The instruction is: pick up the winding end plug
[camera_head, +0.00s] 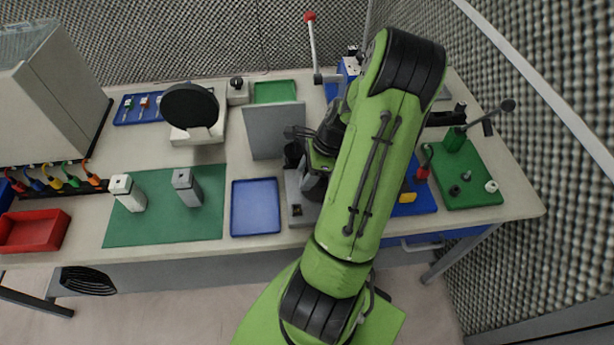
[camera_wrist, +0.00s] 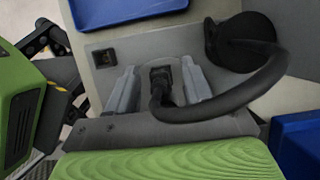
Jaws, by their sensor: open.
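The winding end plug (camera_wrist: 161,76) is a small black block on a grey plate (camera_wrist: 218,88) in the wrist view. A thick black cable (camera_wrist: 240,100) runs from it and curves right to a round black part (camera_wrist: 243,40). My gripper (camera_wrist: 159,66) is open, with one grey finger on each side of the plug. I cannot tell whether either finger touches it.
A blue tray (camera_head: 255,207) lies left of the plate, and an upright grey panel (camera_head: 276,132) stands behind. A blue mat (camera_head: 424,203) and a green board (camera_head: 465,190) with small parts and a lever are on the right. Bare table shows around the blue tray.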

